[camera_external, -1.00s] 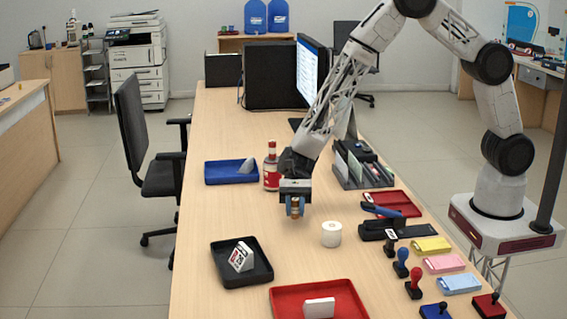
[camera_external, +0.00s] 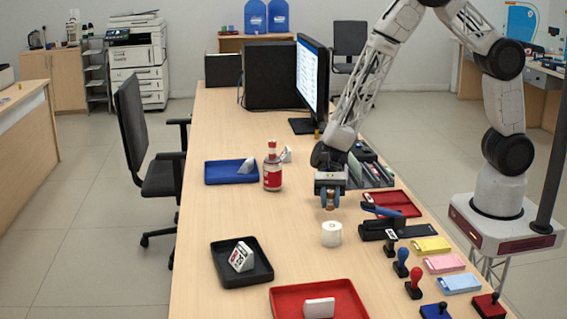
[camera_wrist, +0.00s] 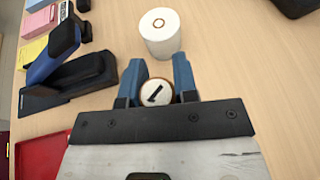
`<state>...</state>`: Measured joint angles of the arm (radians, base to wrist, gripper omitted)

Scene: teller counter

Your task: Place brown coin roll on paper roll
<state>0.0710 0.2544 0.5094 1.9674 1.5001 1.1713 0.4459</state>
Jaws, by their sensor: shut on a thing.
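My gripper (camera_external: 330,198) is shut on the brown coin roll (camera_external: 330,201), which hangs upright between the blue fingers above the counter. In the wrist view the coin roll (camera_wrist: 157,92) shows its pale round end with a dark mark, between the fingertips (camera_wrist: 159,82). The white paper roll (camera_external: 331,234) stands upright on the counter, just below and in front of the gripper in the external view. In the wrist view the paper roll (camera_wrist: 160,32) stands just beyond the fingertips, its top with the core hole facing up. The coin roll appears apart from it.
Several stamps, including a blue one (camera_external: 401,262), and note pads stand further right. A red-labelled bottle (camera_external: 272,168) stands left.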

